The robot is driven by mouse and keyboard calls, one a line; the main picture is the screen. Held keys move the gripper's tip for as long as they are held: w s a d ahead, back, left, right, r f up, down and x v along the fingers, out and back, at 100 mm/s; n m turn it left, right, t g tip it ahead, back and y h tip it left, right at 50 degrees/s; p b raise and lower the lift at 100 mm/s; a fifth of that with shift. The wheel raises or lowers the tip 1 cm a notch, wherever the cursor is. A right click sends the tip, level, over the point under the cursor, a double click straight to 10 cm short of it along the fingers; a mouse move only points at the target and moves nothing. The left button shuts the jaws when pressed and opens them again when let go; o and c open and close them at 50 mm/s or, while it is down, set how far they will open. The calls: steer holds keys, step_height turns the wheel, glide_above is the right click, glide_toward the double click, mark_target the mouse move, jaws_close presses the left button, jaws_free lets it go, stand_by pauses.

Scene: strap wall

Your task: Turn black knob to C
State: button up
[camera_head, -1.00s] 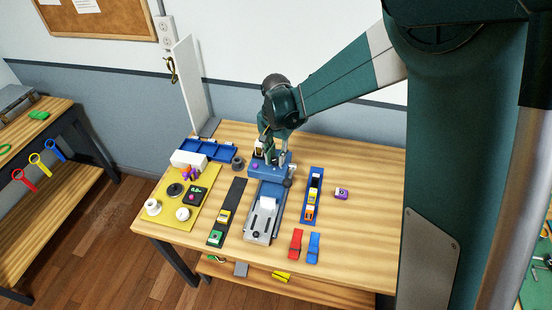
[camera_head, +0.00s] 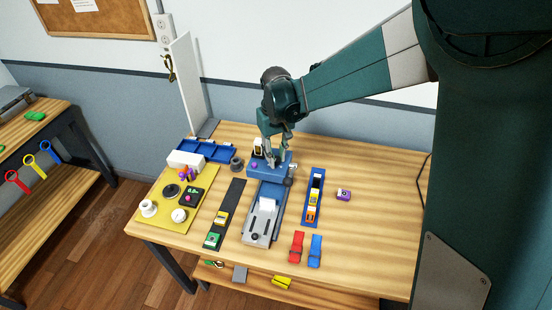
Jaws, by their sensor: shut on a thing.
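A blue block-shaped device (camera_head: 258,170) stands at the back middle of the wooden table, with a purple button (camera_head: 253,163) on its front left. My gripper (camera_head: 276,163) points down over the right part of the device's top. Its fingers are shut on a small part there, which looks to be the black knob. The fingers cover the knob almost wholly, so its pointer and any letter C cannot be read. A grey-and-dark round part (camera_head: 290,181) sticks out at the device's right front.
A grey slide fixture (camera_head: 261,224) lies in front of the device. A blue rail with small blocks (camera_head: 315,191) is to its right. Red (camera_head: 297,247) and blue (camera_head: 315,250) clips lie near the front edge. A yellow board (camera_head: 158,220) and blue tray (camera_head: 221,152) are left.

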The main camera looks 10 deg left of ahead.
mark_target(276, 159)
steer(key=n+b, duration=0.1)
steer(key=n, duration=0.4)
steer(key=shift+n, duration=0.3)
steer(key=n+b, duration=0.1)
steer(key=n, duration=0.4)
stand_by(0.4)
steer(key=o, duration=0.9)
steer(key=shift+r, duration=6)
